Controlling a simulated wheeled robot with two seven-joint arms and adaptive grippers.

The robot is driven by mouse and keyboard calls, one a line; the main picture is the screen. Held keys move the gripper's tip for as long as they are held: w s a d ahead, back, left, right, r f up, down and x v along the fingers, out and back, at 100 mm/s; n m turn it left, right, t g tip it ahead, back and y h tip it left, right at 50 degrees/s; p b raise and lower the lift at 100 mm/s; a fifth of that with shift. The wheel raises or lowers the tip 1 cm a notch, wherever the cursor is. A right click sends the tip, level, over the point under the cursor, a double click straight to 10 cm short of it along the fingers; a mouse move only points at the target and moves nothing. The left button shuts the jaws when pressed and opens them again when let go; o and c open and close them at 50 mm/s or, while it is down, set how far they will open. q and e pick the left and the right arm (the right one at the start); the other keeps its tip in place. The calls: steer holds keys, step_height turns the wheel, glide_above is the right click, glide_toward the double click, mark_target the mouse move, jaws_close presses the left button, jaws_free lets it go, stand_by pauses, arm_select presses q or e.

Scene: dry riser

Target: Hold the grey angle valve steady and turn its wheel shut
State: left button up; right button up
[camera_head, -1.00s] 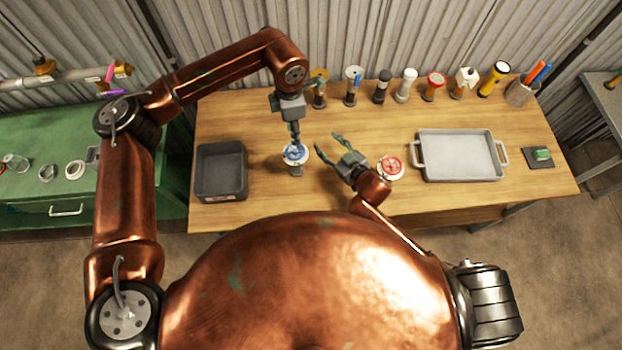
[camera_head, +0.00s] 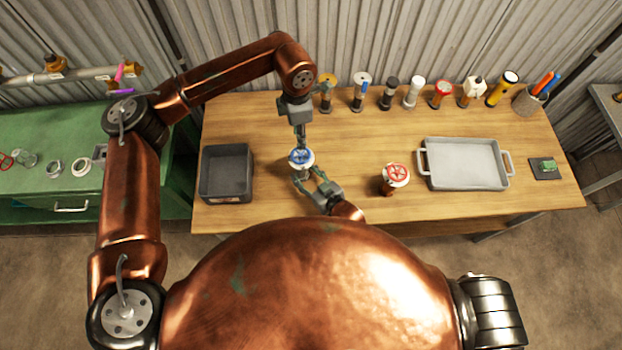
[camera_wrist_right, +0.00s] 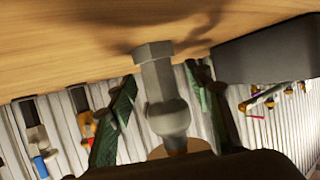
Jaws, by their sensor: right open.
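The grey valve with a blue wheel on a white top (camera_head: 301,157) stands upright on the wooden table, left of centre. In the right wrist view its grey body and hexagonal foot (camera_wrist_right: 155,78) show between my green fingers. My right gripper (camera_head: 309,176) is open, low at the valve's near side, with a finger on either side of the body. The wrist view shows gaps between fingers and body. My left gripper (camera_head: 299,140) points down from above at the blue wheel; its fingers look narrow from here, and contact is unclear.
A brown valve with a red wheel (camera_head: 396,175) stands to the right. A grey tray (camera_head: 430,160) lies beyond it. A dark bin (camera_head: 205,185) sits left of the grey valve. Several fittings and torches line the back edge, with a pen cup (camera_head: 525,102).

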steer(key=shift+w+a+f, duration=0.3)
steer(key=shift+w, duration=0.2)
steer(key=shift+c, duration=0.5)
jaws_close()
